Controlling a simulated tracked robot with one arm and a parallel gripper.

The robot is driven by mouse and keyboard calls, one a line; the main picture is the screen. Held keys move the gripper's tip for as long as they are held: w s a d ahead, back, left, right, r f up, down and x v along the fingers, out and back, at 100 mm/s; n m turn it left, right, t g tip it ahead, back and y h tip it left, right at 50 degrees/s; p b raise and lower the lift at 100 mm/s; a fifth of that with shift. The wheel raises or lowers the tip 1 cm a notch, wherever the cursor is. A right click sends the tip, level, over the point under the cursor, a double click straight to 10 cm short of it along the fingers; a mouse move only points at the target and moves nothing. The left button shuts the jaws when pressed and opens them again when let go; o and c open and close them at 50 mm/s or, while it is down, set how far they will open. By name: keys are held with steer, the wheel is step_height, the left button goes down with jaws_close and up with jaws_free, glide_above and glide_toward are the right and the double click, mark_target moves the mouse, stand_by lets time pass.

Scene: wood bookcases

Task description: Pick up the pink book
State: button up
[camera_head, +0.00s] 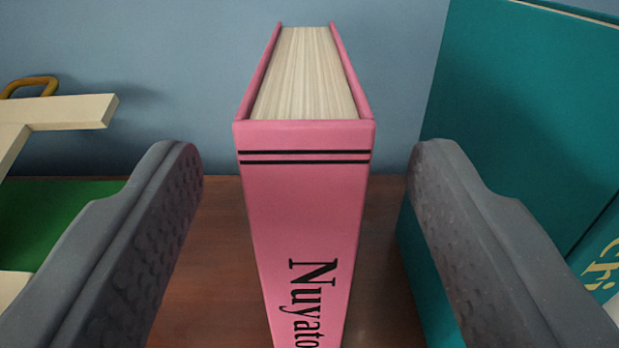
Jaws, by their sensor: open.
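The pink book (304,205) stands upright on a brown wooden shelf (205,265), its spine facing me. Two black lines and the black lettering "Nuyato" show on the spine, and the cream page tops show above. The lower end of the spine is cut off by the frame. My gripper (303,165) is open, with one dark grey finger to the left of the book and one to the right. There is a gap between each finger and the book in the picture, and neither appears to touch it.
A large teal book (520,110) stands close on the right, partly behind my right finger. On the left are a cream-coloured object (60,112), a yellow ring-like handle (30,84) and a green surface (50,215). A blue-grey wall is behind.

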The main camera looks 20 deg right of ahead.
steer(key=shift+f+p+x, duration=0.2)
steer(key=shift+p+x, duration=0.15)
steer(key=shift+x, duration=1.1)
steer(key=shift+f+p+x, duration=0.15)
steer(key=shift+p+x, duration=0.2)
steer(key=shift+x, duration=1.1)
jaws_close()
